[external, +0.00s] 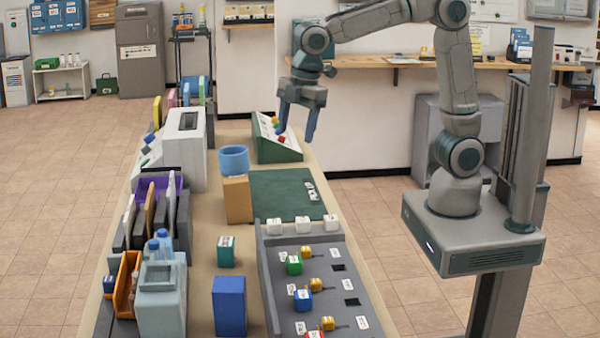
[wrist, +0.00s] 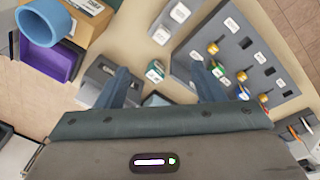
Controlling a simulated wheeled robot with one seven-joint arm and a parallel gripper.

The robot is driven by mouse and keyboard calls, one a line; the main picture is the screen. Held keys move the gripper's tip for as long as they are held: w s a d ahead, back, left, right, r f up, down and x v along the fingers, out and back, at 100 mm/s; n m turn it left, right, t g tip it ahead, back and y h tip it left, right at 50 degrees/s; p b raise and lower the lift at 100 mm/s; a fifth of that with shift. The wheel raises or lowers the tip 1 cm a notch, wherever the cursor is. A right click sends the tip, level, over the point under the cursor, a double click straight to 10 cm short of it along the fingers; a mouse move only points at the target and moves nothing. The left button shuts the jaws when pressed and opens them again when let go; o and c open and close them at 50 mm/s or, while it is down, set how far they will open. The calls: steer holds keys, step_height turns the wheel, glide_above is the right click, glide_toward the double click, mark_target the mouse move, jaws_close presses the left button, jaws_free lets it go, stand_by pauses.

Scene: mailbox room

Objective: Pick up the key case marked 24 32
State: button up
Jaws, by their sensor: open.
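My gripper (external: 297,130) is open and empty, high over the far part of the table, in front of a green and white sloped panel. In the wrist view its two blue fingers are spread wide (wrist: 163,78). The labels are too small to read, so I cannot tell which case is marked 24 32.
A green mat (external: 280,195) lies on the table. A teal box (external: 226,252) and a blue box (external: 229,306) stand nearer. Bins and organizers line the left edge.

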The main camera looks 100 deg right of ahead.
steer(key=w+a+f+n+b, duration=0.1)
steer(key=w+a+f+n, duration=0.3)
steer(key=w, duration=0.5)
steer(key=n+g+b, duration=0.2)
steer(key=n, duration=0.2)
glide_above(226, 239)
step_height(226, 239, down, 9)
steer(key=f, duration=0.8)
steer(key=shift+s+a+f+p, duration=0.15)
steer(key=shift+a+f+p, duration=0.05)
steer(key=shift+f+p, duration=0.15)
steer(key=shift+d+f+p, duration=0.1)
steer(key=shift+f+p, duration=0.55)
steer(key=shift+f, duration=2.1)
steer(key=shift+c, duration=0.3)
steer(key=shift+w, duration=0.2)
steer(key=c, duration=1)
